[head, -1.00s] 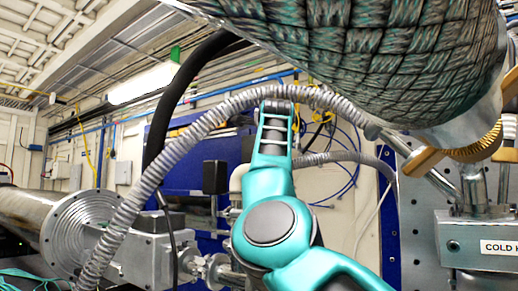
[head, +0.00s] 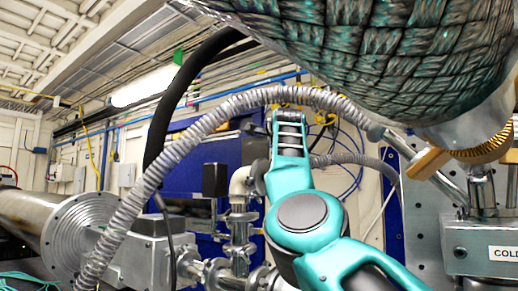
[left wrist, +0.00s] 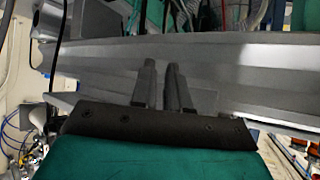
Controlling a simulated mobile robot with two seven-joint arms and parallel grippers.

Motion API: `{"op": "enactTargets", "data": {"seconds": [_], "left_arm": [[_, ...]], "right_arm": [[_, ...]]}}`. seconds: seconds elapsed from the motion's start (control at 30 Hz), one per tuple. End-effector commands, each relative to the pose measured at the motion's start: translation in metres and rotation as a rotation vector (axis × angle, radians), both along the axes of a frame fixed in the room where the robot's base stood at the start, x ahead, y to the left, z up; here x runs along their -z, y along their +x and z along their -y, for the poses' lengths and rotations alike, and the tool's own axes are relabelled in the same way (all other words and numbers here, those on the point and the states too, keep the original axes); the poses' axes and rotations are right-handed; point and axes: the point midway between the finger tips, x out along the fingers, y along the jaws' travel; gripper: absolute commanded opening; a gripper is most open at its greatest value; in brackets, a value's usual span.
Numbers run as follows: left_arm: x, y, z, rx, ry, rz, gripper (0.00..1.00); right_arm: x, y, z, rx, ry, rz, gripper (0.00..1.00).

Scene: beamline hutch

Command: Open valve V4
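No label reading V4 shows, and I cannot tell which fitting is valve V4. Metal pipe fittings (head: 240,228) with flanges and clamps stand left of a teal arm of mine in the head view. A black box (head: 215,180) sits beside their upper elbow. My left gripper (left wrist: 160,66) shows in the left wrist view: its two dark fingers are close together with a thin gap and nothing between them. A grey metal beam (left wrist: 235,62) lies beyond the fingertips. Neither gripper shows in the head view.
A ribbed hose (head: 185,140) and a black hose (head: 163,115) arch across the head view. A large braided bundle (head: 400,55) hangs at top right. A flanged steel cylinder (head: 75,235) is at left. A box with a "COLD" label (head: 505,253) is at right.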

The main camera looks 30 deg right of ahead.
Motion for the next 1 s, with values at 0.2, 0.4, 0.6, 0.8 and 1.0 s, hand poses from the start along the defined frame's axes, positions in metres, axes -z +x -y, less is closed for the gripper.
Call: {"op": "enactTargets", "data": {"seconds": [0.2,0.4,0.6,0.8,1.0], "left_arm": [[0.000,0.000,0.000,0.000,0.000,0.000,0.15],[0.000,0.000,0.000,0.000,0.000,0.000,0.15],[0.006,0.000,0.000,0.001,-0.001,0.000,0.15],[0.017,0.000,0.000,0.001,-0.001,0.000,0.15],[0.020,0.000,0.000,0.001,0.000,-0.001,0.15]], "right_arm": [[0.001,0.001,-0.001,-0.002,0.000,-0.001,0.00],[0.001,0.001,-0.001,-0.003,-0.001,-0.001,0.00],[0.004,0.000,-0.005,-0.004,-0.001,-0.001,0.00],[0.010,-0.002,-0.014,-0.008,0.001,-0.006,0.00],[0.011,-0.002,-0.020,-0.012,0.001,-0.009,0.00]]}}
